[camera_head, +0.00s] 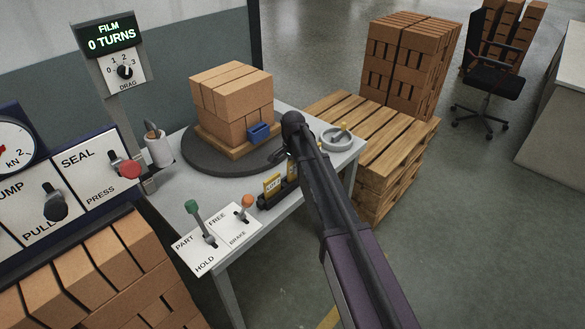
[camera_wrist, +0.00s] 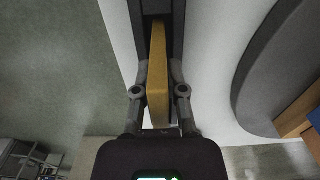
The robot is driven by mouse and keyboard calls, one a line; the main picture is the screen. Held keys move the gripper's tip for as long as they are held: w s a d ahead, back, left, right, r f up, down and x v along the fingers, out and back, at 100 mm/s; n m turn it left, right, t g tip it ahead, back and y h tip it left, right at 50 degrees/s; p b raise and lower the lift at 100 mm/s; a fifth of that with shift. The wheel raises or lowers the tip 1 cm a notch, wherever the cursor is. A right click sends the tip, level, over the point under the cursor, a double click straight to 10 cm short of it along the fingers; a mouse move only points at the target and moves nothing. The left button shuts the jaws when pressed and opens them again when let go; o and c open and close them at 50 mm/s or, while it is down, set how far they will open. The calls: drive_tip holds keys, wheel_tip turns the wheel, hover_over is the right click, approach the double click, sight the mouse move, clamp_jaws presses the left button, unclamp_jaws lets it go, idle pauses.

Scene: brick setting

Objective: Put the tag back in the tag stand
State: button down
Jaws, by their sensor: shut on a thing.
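My gripper (camera_wrist: 157,88) is shut on a yellow tag (camera_wrist: 158,70), seen nearly edge-on between the two fingers in the wrist view. The dark tag stand (camera_wrist: 178,18) lies behind the tag there. Another bit of yellow (camera_head: 292,171) shows beside my arm, which covers the stand's right part. I cannot tell whether the held tag touches the stand or is in a slot.
A dark turntable (camera_head: 196,159) carries stacked bricks (camera_head: 232,90) and a blue piece (camera_head: 258,132), behind my gripper. A round grey dish (camera_head: 336,138) is to the right. A pallet (camera_head: 400,150) adjoins the table.

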drive_tip(key=shift+f+b, duration=0.4)
drive_tip(key=shift+f, duration=0.1)
drive_tip(key=c, duration=0.6)
unclamp_jaws()
drive_tip(key=shift+r, duration=0.2)
